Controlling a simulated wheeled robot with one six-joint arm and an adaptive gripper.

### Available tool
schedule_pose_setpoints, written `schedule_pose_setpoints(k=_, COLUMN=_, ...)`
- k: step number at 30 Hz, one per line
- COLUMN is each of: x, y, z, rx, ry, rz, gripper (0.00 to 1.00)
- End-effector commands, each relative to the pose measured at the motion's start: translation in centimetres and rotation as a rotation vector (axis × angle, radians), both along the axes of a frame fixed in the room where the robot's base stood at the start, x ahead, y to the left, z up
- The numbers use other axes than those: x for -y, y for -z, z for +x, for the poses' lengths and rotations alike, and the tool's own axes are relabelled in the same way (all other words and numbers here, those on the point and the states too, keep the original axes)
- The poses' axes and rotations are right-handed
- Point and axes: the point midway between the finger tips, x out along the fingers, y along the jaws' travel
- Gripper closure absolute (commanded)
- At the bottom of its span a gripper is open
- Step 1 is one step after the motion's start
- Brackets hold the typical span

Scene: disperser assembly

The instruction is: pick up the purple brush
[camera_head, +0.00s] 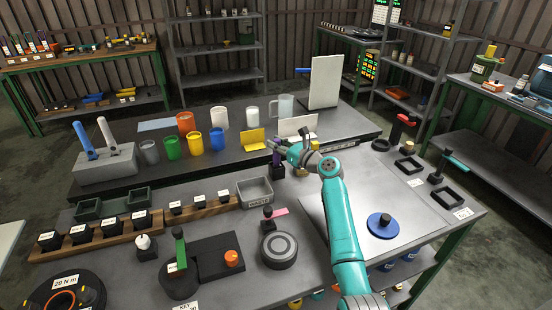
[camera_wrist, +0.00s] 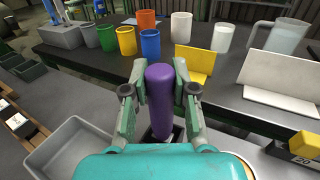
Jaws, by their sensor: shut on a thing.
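The purple brush (camera_wrist: 160,98) stands roughly upright between the two fingers of my gripper (camera_wrist: 160,92) in the wrist view. The fingers are shut on its purple handle, one on each side. In the head view the brush (camera_head: 277,158) shows as a small dark purple shape at the end of my teal arm, and my gripper (camera_head: 281,147) partly covers it. The brush's lower end sits over a dark opening or base in the wrist view; whether it touches it I cannot tell.
A grey bin (camera_head: 255,192) stands left of my gripper. Behind it are a yellow holder (camera_head: 252,139), a white holder (camera_head: 297,127) and several coloured cups, including a blue cup (camera_head: 217,140). A round grey device (camera_head: 279,249) stands in front.

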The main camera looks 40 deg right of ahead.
Motion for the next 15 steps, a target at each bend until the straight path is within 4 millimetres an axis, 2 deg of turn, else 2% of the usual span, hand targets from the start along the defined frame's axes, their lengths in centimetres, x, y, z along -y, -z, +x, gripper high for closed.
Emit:
schedule_pose_setpoints(k=9, x=0.0, y=-0.2, z=0.0, rx=0.001, ry=0.0, rz=0.0, gripper=1.0)
schedule_pose_setpoints(k=15, x=0.0, y=-2.5, z=0.0, rx=0.004, ry=0.0, rz=-0.002, gripper=1.0)
